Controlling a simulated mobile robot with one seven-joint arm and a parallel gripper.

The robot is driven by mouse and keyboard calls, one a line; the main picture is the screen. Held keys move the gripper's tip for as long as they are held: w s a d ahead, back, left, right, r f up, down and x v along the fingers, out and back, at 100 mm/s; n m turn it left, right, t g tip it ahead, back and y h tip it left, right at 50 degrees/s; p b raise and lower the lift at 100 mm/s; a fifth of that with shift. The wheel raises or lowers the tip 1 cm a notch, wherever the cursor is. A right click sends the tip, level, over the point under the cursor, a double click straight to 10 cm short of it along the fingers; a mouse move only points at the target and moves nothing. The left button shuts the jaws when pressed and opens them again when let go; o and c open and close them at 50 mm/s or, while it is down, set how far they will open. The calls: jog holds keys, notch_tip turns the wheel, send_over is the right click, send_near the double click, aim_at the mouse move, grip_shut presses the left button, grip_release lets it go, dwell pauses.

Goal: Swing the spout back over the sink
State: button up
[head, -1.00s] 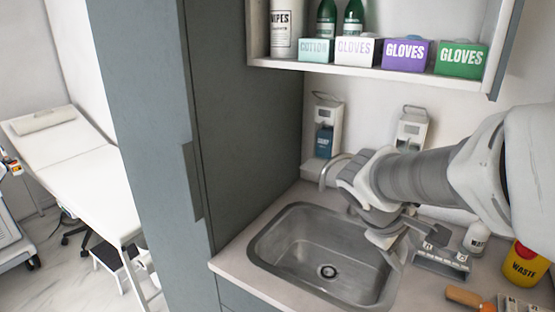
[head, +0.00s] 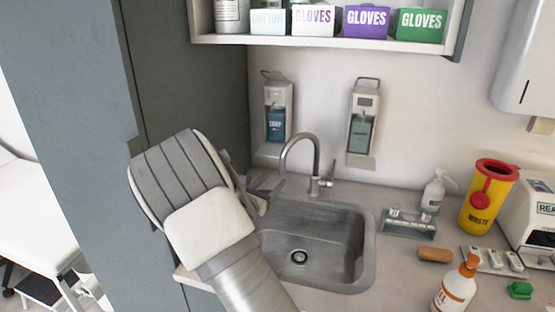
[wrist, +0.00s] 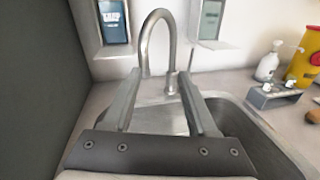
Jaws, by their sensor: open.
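The tap is a metal gooseneck (head: 300,138) behind the sink; its arched spout bends to the left in the head view. The spout's open end hangs near the back left corner of the sink rim; whether it is over the basin or the counter is hard to tell. The steel sink (head: 340,250) is empty, with a dark drain. My gripper (head: 257,186) is at the left of the sink and spout, its fingers partly hidden by my wrist. In the wrist view my gripper (wrist: 160,95) is open and empty, with the spout (wrist: 145,45) ahead between the fingers, apart from them.
Two wall dispensers (head: 277,112) (head: 361,125) hang behind the tap. A tall grey cabinet (head: 180,80) stands close on the left. Right of the sink are a small metal rack (head: 407,225), a pump bottle (head: 435,192), a yellow waste bin (head: 487,200) and an orange-capped bottle (head: 455,288).

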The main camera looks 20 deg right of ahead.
jog(key=w+d+n+p, duration=0.1)
jog(key=w+d, duration=0.3)
jog(key=w, duration=0.3)
jog(key=w+d+f+t, duration=0.1)
jog(key=w+d, duration=0.4)
jog(key=w, duration=0.2)
jog(key=shift+w+d+n+y+p, duration=0.3)
jog(key=shift+w+n+p, duration=0.05)
jog(key=shift+n, duration=0.05)
jog(key=shift+f, duration=0.1)
grip_shut()
dwell(1.0)
